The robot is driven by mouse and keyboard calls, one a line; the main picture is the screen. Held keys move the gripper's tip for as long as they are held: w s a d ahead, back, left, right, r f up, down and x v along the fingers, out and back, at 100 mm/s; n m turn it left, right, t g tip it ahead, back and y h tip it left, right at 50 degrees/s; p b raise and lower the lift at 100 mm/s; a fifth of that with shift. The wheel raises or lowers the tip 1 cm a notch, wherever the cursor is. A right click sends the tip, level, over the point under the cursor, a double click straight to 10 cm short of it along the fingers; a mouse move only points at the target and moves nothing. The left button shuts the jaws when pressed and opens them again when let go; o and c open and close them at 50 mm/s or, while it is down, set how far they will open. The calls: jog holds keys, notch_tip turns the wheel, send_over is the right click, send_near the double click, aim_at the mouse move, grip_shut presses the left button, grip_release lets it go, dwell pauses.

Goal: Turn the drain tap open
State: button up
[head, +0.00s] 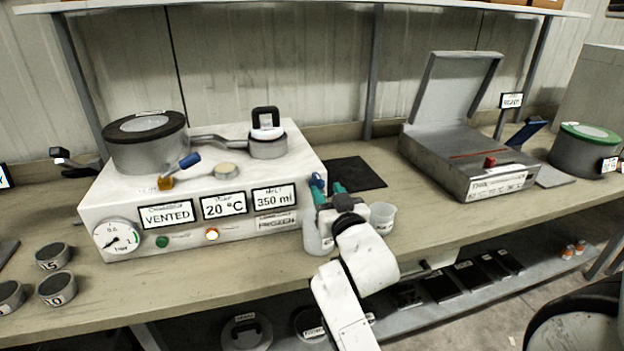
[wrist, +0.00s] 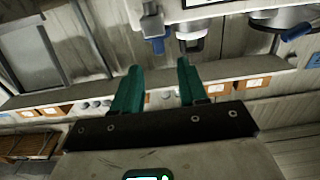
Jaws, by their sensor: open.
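A small blue handle (head: 317,179), which looks like the drain tap, shows at the right end of the white machine (head: 205,235). In the wrist view a blue lever (wrist: 157,45) hangs from a grey fitting (wrist: 150,20), beyond my fingertips. My gripper (head: 329,190) has teal fingers and stands beside the machine's right end, close to the blue handle in the head view. The fingers are apart, with nothing visible between them (wrist: 160,68). My gripper and arm partly hide the tap; contact cannot be told.
A translucent container (head: 316,236) stands below my gripper and a clear cup (head: 383,217) to its right. A second blue lever (head: 189,161) sits on the machine's top. A black mat (head: 356,173) lies behind; an open grey case (head: 462,155) is farther right.

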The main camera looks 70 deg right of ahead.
aim_at(319, 179)
jog(key=x, duration=0.8)
jog(key=shift+w+d+p, duration=0.25)
jog(key=shift+p, duration=0.1)
grip_shut()
